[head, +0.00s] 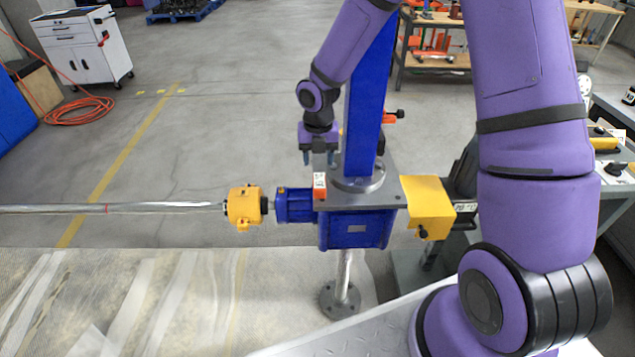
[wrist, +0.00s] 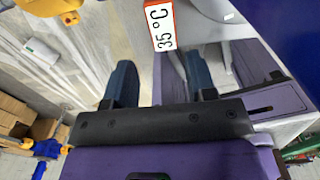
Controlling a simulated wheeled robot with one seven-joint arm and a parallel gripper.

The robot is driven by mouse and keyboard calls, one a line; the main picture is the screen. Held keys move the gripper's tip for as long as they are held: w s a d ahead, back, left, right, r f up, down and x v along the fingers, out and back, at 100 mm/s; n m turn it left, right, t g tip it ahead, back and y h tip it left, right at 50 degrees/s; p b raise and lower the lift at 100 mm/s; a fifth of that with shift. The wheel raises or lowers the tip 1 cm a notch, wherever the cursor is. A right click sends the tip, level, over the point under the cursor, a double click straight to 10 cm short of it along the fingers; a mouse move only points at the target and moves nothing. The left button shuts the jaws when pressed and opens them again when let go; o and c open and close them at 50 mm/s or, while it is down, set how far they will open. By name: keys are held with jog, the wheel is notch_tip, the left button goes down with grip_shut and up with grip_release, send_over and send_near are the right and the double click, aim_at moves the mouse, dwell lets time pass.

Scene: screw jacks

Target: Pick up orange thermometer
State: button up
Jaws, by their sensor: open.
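The orange thermometer (head: 320,187) is a small orange block with a white face, at the left front corner of the grey top plate of the blue screw jack (head: 357,230). In the wrist view the thermometer (wrist: 160,25) shows its white face reading 35°C with an orange edge. My gripper (head: 320,160) is open and empty, pointing down just above and behind the thermometer in the head view. In the wrist view my gripper's (wrist: 160,82) two dark blue fingers are apart, with the thermometer beyond their tips, roughly between them.
The tall blue column (head: 370,100) rises from the plate close to the right of my gripper. A yellow coupling (head: 244,207) and long shaft (head: 150,208) lie to the left. A yellow cover (head: 428,205) is at the right. Open floor lies behind.

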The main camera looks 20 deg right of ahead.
aim_at(319, 180)
jog(key=shift+d+f, duration=0.2)
jog(key=shift+f, duration=4.05)
jog(key=c, duration=0.9)
jog(key=shift+o, duration=0.2)
jog(key=shift+r, duration=0.2)
